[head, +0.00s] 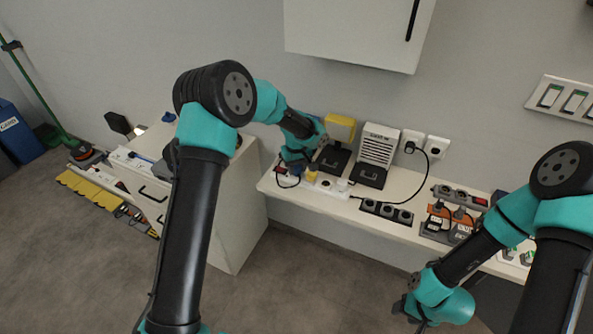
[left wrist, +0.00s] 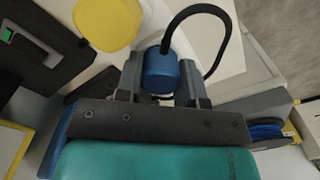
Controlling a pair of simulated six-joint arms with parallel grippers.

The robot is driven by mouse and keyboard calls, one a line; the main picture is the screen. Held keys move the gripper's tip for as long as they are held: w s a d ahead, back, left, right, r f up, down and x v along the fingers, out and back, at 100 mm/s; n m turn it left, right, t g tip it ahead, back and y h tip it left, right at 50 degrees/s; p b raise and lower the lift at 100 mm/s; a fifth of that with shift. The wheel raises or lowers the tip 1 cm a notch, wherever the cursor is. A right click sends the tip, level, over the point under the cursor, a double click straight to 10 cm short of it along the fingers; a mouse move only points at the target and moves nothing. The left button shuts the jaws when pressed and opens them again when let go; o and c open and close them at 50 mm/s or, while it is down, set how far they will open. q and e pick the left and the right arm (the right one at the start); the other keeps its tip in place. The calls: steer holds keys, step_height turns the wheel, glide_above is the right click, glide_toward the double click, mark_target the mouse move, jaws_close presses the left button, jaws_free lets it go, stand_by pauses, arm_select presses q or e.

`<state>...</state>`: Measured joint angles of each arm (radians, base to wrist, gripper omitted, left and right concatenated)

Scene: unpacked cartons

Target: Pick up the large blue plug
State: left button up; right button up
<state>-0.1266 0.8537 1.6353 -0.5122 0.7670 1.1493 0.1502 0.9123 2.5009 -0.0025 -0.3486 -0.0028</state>
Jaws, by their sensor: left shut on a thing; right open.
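The large blue plug (left wrist: 160,72) is between the two fingers of my left gripper (left wrist: 161,88) in the left wrist view. A black cable (left wrist: 190,12) loops from its far end to the right. In the head view, my left gripper (head: 291,171) is low over the left end of the white shelf, and the plug is hard to make out there. I cannot tell whether the plug is clear of the surface below it. My right gripper (head: 411,311) is open and empty, in front of the shelf at the lower right.
A yellow plug (head: 311,175) is close beside my left gripper. A white strip (head: 328,185), a black socket strip (head: 387,211) and a white vented heater (head: 379,146) stand on the shelf (head: 400,188). A white cabinet (head: 235,215) is at left.

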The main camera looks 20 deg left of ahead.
mark_target(296, 167)
arm_select(q)
steer(key=shift+r, duration=0.8)
steer(key=shift+s+d+r, duration=0.1)
steer(key=shift+s+r, duration=0.1)
steer(key=shift+r, duration=0.35)
steer(key=shift+s+r, duration=0.15)
steer(key=shift+r, duration=0.35)
steer(key=s+d+r, duration=0.1)
steer(key=s+d, duration=0.3)
steer(key=s, duration=1)
steer(key=shift+s+d+r, duration=0.15)
steer(key=shift+s, duration=0.2)
steer(key=shift+w, duration=0.1)
